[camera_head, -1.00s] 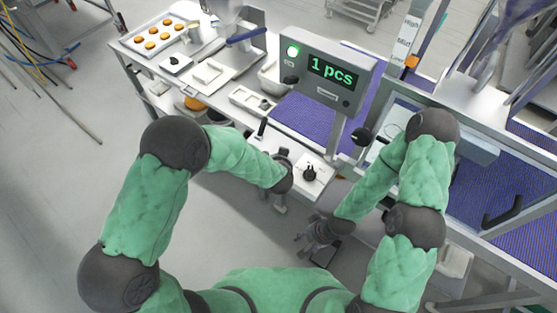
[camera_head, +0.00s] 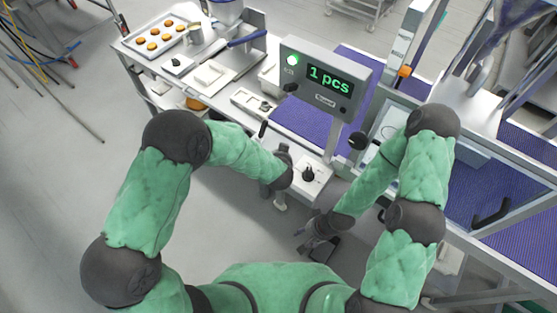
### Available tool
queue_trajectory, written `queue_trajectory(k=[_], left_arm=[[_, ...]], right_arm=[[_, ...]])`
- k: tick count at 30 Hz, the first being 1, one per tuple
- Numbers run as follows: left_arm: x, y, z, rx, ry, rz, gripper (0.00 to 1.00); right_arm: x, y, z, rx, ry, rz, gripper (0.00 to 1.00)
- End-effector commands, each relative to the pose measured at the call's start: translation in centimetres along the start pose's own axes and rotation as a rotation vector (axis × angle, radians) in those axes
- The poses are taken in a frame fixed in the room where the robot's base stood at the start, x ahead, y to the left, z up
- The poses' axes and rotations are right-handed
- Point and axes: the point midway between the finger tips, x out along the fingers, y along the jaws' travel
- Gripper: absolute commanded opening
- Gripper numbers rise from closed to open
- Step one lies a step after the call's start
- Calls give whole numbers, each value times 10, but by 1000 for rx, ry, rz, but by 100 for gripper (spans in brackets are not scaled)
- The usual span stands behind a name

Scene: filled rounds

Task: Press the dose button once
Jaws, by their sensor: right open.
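A grey control panel (camera_head: 325,80) stands on a post behind the bench front. Its display (camera_head: 328,79) reads "1 pcs" in green, and a round green lamp (camera_head: 292,60) is lit at its left. A pale box with a black knob (camera_head: 308,174) sits at the bench's front edge; I cannot tell which control is the dose button. My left gripper (camera_head: 280,204) is beside this box, mostly hidden by its own wrist, so its jaws cannot be read. My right gripper (camera_head: 306,246) is open and low in front of the bench, apart from the box.
A tray of round orange-brown items (camera_head: 160,38) lies at the bench's far left. A blue-handled tool (camera_head: 246,37) and a shallow pale tray (camera_head: 253,101) are on the bench. A purple belt (camera_head: 305,122) runs behind.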

Motion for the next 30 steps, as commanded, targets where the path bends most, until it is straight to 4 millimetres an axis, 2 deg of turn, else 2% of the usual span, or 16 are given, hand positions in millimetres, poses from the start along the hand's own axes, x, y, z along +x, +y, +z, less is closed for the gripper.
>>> queue_trajectory(k=[1, 8, 30], left_arm=[[-5, -4, -4, 0, -1, 0, 0], [-16, -11, -11, 0, -1, 0, 0], [-15, -11, -11, 0, -1, 0, 0]], right_arm=[[-8, -3, 0, 0, 0, 0, 51], [-24, -8, 1, 0, 0, 0, 51], [-23, -8, 1, 0, 0, 0, 51]])
